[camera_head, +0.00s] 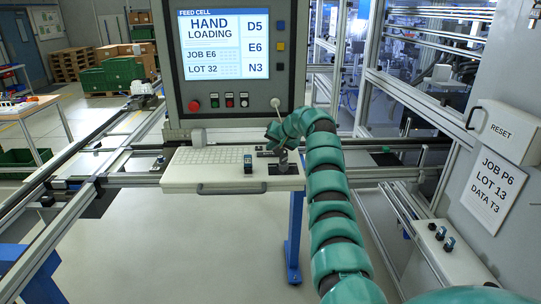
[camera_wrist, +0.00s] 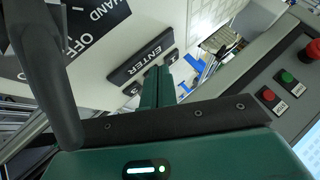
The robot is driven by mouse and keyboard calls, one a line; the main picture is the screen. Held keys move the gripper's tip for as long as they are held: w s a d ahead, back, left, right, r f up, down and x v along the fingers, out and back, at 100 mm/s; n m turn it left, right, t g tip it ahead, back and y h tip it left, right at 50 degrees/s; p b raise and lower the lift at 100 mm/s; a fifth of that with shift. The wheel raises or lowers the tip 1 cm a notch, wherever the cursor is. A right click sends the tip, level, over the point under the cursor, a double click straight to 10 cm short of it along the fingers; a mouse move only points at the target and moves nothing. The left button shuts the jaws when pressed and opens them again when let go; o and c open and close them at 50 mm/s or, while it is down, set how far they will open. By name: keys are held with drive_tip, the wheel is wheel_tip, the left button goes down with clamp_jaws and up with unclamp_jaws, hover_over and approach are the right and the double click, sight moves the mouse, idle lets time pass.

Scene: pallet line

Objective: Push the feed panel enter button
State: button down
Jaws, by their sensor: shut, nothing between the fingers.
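The feed panel's white key shelf (camera_head: 215,181) juts out below the screen. My gripper (camera_head: 281,157) is over its right end, pointing down, with its fingers closed together. In the wrist view a dark plate marked ENTER (camera_wrist: 141,66) lies just beyond the green fingertips (camera_wrist: 160,70). The fingertips cover part of the area beside the ENTER plate. I cannot tell whether they touch it. In the head view a dark plate (camera_head: 283,169) shows beneath my gripper, its lettering too small to read.
A selector switch (camera_head: 248,160) stands left of my gripper; the wrist view shows a black HAND/OFF plate (camera_wrist: 95,25) and a thick dark bar (camera_wrist: 45,70) close by. The screen (camera_head: 222,43) reads HAND LOADING. Below it are a red stop button (camera_head: 194,106) and small buttons.

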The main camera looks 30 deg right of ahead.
sight(272, 155)
drive_tip(key=shift+r, duration=2.55)
